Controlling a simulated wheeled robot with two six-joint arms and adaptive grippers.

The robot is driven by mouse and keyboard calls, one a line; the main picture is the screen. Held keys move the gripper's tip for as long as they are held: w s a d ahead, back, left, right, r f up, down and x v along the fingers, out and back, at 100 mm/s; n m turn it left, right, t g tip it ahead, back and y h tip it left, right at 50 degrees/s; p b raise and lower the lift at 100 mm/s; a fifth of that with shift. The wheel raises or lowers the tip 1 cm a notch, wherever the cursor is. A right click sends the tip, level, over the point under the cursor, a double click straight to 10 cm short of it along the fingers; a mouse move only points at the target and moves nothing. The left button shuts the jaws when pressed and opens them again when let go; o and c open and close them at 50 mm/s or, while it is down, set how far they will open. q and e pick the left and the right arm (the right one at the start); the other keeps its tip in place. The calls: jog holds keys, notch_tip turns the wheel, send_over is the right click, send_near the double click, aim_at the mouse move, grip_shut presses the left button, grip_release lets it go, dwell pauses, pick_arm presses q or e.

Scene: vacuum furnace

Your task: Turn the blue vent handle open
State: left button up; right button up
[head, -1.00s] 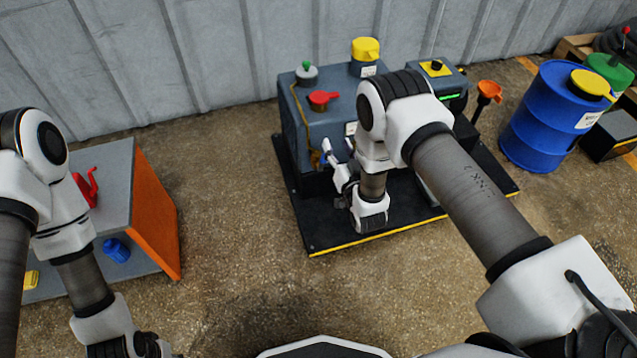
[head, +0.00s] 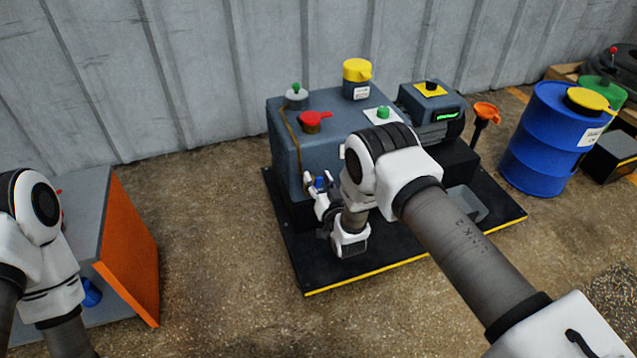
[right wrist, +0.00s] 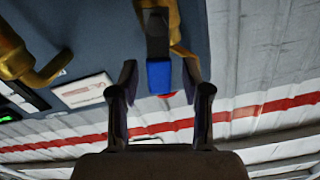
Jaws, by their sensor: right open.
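The blue vent handle (head: 319,184) is on the front face of the grey-blue furnace unit (head: 285,160). In the right wrist view the blue handle (right wrist: 159,77) hangs from a dark stem by a brass fitting (right wrist: 178,25). My right gripper (head: 317,180) is open at the front of the unit. In the right wrist view its two fingers (right wrist: 160,88) stand on either side of the blue grip, with a gap visible on each side. I cannot tell how far the handle reaches between them in depth. My left gripper is out of view.
A red handle (head: 315,119) and a yellow cap (head: 357,72) are on top of the unit. Another brass pipe (right wrist: 25,65) shows beside a label in the wrist view. A blue drum (head: 545,140) stands right; an orange-sided cabinet (head: 130,245) stands left.

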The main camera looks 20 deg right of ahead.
grip_shut()
jog(key=shift+a+r+n+p, duration=0.2)
jog(key=shift+a+n+p, duration=0.3)
jog(key=shift+n, duration=0.4)
jog(key=shift+a+n, duration=0.25)
jog(key=shift+n, duration=0.45)
grip_release()
jog(key=shift+f, duration=0.15)
jog(key=shift+s, duration=0.15)
jog(key=s, duration=1.1)
jog(key=shift+s+d, duration=0.2)
jog(key=shift+s, duration=0.2)
